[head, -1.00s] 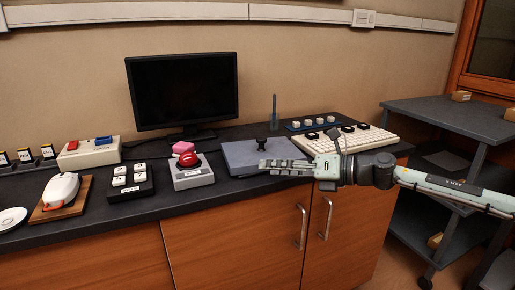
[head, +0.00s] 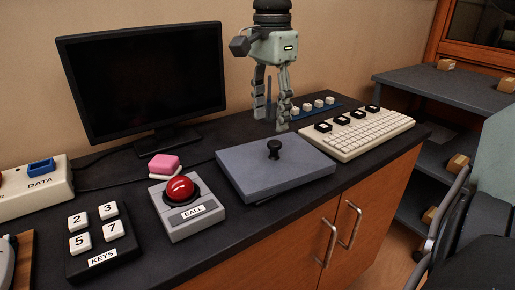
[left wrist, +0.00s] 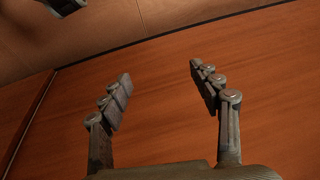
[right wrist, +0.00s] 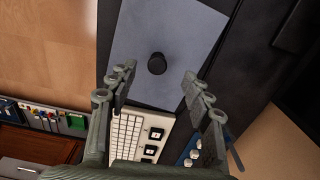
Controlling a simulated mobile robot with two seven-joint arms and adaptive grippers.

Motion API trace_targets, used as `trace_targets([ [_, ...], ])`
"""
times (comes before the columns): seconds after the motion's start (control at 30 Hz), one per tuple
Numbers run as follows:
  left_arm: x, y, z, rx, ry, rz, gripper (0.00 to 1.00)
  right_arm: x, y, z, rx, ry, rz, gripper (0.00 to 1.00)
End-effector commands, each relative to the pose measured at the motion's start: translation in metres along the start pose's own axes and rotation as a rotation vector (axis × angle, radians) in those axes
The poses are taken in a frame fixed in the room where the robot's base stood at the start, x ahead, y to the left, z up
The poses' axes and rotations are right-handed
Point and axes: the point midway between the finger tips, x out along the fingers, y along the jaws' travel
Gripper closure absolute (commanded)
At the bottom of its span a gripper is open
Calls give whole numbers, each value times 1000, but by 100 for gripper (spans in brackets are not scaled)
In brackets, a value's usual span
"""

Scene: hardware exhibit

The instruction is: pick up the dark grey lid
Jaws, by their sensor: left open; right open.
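The dark grey lid (head: 258,169) is a flat slab with a black knob (head: 274,149) on top. It lies on the dark counter between the red ball box and the keyboard. My right gripper (head: 273,118) is open, points down and is behind the lid, above the counter and apart from the knob. In the right wrist view the lid (right wrist: 180,45) and its knob (right wrist: 156,63) lie ahead, between and beyond the open fingers (right wrist: 158,82). My left gripper (left wrist: 160,85) is open and empty, before an orange-brown wooden surface. It is not in the head view.
The red ball box (head: 188,208) and pink block (head: 164,164) are left of the lid. The white keyboard (head: 358,134) is to its right. A monitor (head: 140,80) stands behind. A grey shelf cart (head: 440,90) and a dark chair (head: 470,255) are at the right.

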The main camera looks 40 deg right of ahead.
Motion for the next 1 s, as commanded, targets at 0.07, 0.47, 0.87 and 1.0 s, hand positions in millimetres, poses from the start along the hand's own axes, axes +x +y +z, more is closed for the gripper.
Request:
trace_targets([
  [0.07, 2, 2, 8, 2, -14, 3, 37, 11, 1, 0, 3, -7, 5, 50],
  [0.47, 11, 5, 16, 2, -24, 11, 37, 63, -1, -11, 5, -11, 6, 50],
  [0.87, 14, 6, 13, -1, -19, 13, 37, 77, -2, -11, 7, -10, 1, 51],
  [1.0, 14, 6, 13, 0, -18, 13, 37, 77, -2, -11, 7, -10, 1, 68],
])
